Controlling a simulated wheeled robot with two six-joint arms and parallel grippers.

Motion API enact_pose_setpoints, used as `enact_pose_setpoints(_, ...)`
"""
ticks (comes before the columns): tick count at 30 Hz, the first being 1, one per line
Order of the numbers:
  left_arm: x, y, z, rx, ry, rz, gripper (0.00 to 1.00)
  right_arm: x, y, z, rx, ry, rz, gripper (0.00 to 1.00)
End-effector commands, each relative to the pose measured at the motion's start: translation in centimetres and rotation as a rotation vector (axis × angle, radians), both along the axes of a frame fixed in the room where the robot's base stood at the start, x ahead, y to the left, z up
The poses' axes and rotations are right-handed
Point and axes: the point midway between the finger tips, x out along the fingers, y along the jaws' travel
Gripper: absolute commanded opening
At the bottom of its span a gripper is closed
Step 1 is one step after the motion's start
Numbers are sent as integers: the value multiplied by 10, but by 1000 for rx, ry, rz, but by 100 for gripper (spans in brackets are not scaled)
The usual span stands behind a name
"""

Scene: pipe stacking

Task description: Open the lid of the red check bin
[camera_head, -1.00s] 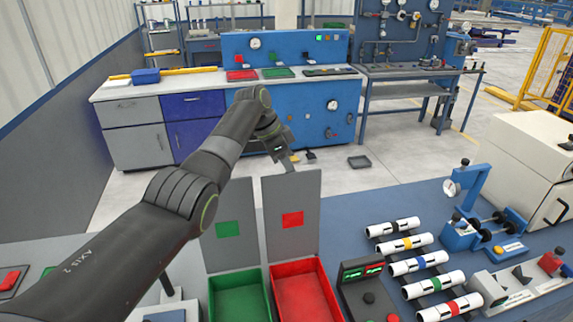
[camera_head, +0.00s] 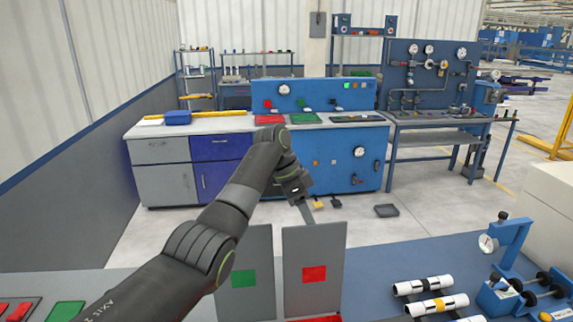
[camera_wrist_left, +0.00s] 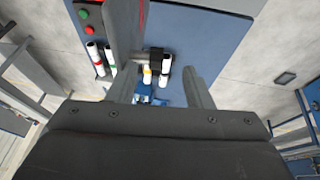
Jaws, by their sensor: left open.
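The red check bin's lid (camera_head: 315,276), a grey panel with a red square, stands upright in the head view. A sliver of the red bin (camera_head: 326,319) shows at the bottom edge; the rest is out of frame. My left gripper (camera_head: 306,210) is at the lid's top edge, open; I cannot tell whether it touches the lid. In the left wrist view my left gripper (camera_wrist_left: 160,90) shows its two fingers apart, with a dark upright panel close by the left finger. My right gripper is not in view.
A grey lid with a green square (camera_head: 245,278) stands upright just left of the red one. White banded pipes (camera_head: 437,305) lie on the blue table (camera_head: 390,262) at right, near a blue fixture (camera_head: 508,245). A workbench (camera_head: 225,125) stands behind, across open floor.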

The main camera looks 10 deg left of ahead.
Motion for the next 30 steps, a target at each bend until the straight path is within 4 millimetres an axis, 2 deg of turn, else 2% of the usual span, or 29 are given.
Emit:
enact_pose_setpoints(1, 1, 5, 13, -2, -18, 1, 46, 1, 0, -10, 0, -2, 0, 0)
enact_pose_setpoints(3, 1, 11, 32, -5, -27, 2, 46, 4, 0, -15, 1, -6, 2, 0)
enact_pose_setpoints(8, -2, 24, 73, -9, -44, 2, 46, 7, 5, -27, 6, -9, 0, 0)
enact_pose_setpoints(15, -6, 43, 129, -15, -66, 2, 46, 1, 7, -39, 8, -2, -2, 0)
enact_pose_setpoints(22, -7, 48, 147, -17, -71, 0, 46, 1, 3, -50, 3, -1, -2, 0)
enact_pose_setpoints(30, -7, 50, 153, -18, -72, 0, 46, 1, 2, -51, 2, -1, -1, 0)
